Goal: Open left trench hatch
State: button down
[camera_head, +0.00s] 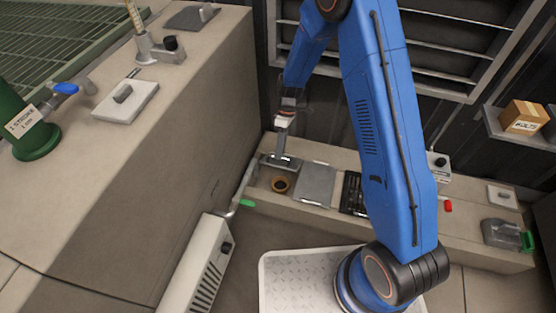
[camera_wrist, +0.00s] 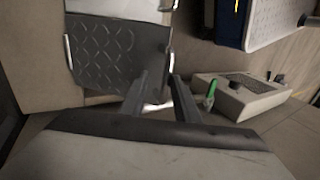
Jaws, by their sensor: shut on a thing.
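The left trench hatch (camera_head: 282,162) is a grey plate at the left end of the low ledge. It stands tilted up at the back of its opening, and a round brown-rimmed thing (camera_head: 280,184) shows in the opening below. My gripper (camera_head: 282,158) reaches down to the hatch from above and is shut on it, seemingly at its handle. In the wrist view my two fingers (camera_wrist: 160,108) come down close to a pale surface with a dark edge. A small bright metal piece shows between them. The exact grip is partly hidden.
A flat grey plate (camera_head: 315,184) covers the ledge right of the opening, then a dark slotted section (camera_head: 353,194). A green-handled lever (camera_wrist: 211,92) is at right in the wrist view. A concrete block (camera_head: 185,120) rises at left. A white louvred unit (camera_head: 202,262) stands in front.

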jog(key=shift+w+d+r, duration=0.15)
jog(key=shift+w+d, duration=0.05)
jog(key=shift+w, duration=0.35)
jog(key=shift+w+d+r, duration=0.15)
jog(key=shift+w+d, duration=0.05)
jog(key=shift+w, duration=0.3)
jog(key=c, duration=1.8)
grip_release()
jog(key=shift+f, duration=0.15)
jog(key=shift+o, duration=0.2)
jog(key=shift+s, duration=0.1)
notch_tip(320, 180, up, 10)
